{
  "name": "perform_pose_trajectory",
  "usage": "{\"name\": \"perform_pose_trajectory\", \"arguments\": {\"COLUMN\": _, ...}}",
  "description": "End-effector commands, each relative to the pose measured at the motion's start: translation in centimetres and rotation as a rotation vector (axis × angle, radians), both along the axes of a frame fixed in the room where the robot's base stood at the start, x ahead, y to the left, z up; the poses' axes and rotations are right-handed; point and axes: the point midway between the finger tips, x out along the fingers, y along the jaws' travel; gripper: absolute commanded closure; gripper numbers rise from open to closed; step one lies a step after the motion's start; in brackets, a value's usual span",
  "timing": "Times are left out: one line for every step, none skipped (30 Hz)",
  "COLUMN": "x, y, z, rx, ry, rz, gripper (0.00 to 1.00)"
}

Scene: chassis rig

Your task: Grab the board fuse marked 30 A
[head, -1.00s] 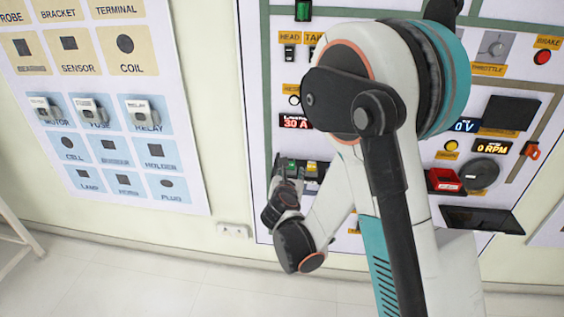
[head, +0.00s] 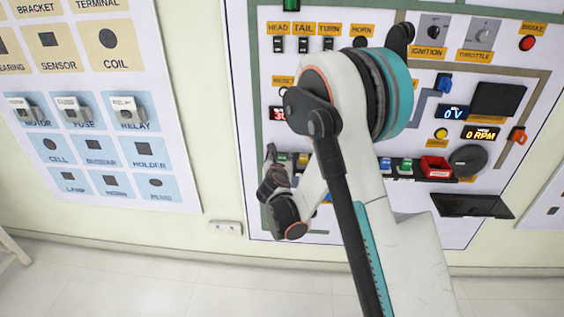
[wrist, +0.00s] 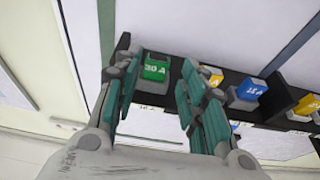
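The green board fuse marked 30 A (wrist: 156,70) sits in a dark fuse strip (wrist: 216,78) on the panel. In the wrist view it shows between the fingers of my gripper (wrist: 156,60), which is open with nothing held. The fingertips reach up around the fuse's sides in the picture; I cannot tell whether they touch it. In the head view my gripper (head: 268,165) is just left of the green fuse (head: 283,157), partly turned away. Yellow fuses (wrist: 215,80) and blue fuses (wrist: 250,90) marked 15 A sit to the right on the strip.
More fuses, including a green one (head: 405,166), stand farther right, near a red block (head: 435,167). The panel carries switches (head: 304,45), displays (head: 453,112) and a dark round knob (head: 468,158). A labelled board (head: 100,150) hangs at the left. My arm covers the panel's middle.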

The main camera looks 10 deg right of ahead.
Motion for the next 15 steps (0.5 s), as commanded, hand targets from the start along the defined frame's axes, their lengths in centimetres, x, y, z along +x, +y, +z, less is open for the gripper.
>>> {"name": "perform_pose_trajectory", "arguments": {"x": 0.6, "y": -0.2, "z": -0.5, "rx": 0.001, "ry": 0.0, "rz": -0.001, "gripper": 0.62}}
{"name": "perform_pose_trajectory", "arguments": {"x": 1.0, "y": -0.2, "z": -0.7, "rx": 0.001, "ry": 0.0, "rz": -0.001, "gripper": 0.62}}
{"name": "perform_pose_trajectory", "arguments": {"x": 1.5, "y": -0.4, "z": -1.0, "rx": 0.001, "ry": 0.0, "rz": -0.001, "gripper": 0.62}}
{"name": "perform_pose_trajectory", "arguments": {"x": 2.0, "y": -0.4, "z": -1.2, "rx": 0.001, "ry": 0.001, "rz": -0.001, "gripper": 0.62}}
{"name": "perform_pose_trajectory", "arguments": {"x": 2.4, "y": -0.5, "z": -1.3, "rx": 0.001, "ry": 0.001, "rz": -0.001, "gripper": 0.62}}
{"name": "perform_pose_trajectory", "arguments": {"x": 2.9, "y": -0.7, "z": -1.4, "rx": 0.001, "ry": 0.0, "rz": -0.001, "gripper": 0.62}}
{"name": "perform_pose_trajectory", "arguments": {"x": 3.2, "y": -0.8, "z": -1.5, "rx": 0.001, "ry": 0.0, "rz": 0.0, "gripper": 0.62}}
{"name": "perform_pose_trajectory", "arguments": {"x": 3.5, "y": -0.9, "z": -1.5, "rx": 0.001, "ry": 0.0, "rz": 0.0, "gripper": 0.62}}
{"name": "perform_pose_trajectory", "arguments": {"x": 3.8, "y": -1.0, "z": -1.6, "rx": 0.001, "ry": 0.0, "rz": 0.0, "gripper": 0.62}}
{"name": "perform_pose_trajectory", "arguments": {"x": 3.9, "y": -1.0, "z": -1.6, "rx": 0.001, "ry": 0.0, "rz": 0.0, "gripper": 0.62}}
{"name": "perform_pose_trajectory", "arguments": {"x": 4.0, "y": -1.0, "z": -1.6, "rx": 0.0, "ry": 0.0, "rz": 0.001, "gripper": 0.62}}
{"name": "perform_pose_trajectory", "arguments": {"x": 4.0, "y": -1.0, "z": -1.5, "rx": 0.0, "ry": 0.0, "rz": 0.001, "gripper": 0.62}}
{"name": "perform_pose_trajectory", "arguments": {"x": 4.0, "y": -1.0, "z": -1.5, "rx": 0.0, "ry": 0.0, "rz": 0.001, "gripper": 0.62}}
{"name": "perform_pose_trajectory", "arguments": {"x": 4.0, "y": -1.0, "z": -1.5, "rx": 0.0, "ry": 0.0, "rz": 0.001, "gripper": 0.62}}
{"name": "perform_pose_trajectory", "arguments": {"x": 4.0, "y": -1.0, "z": -1.5, "rx": 0.0, "ry": 0.0, "rz": 0.001, "gripper": 0.62}}
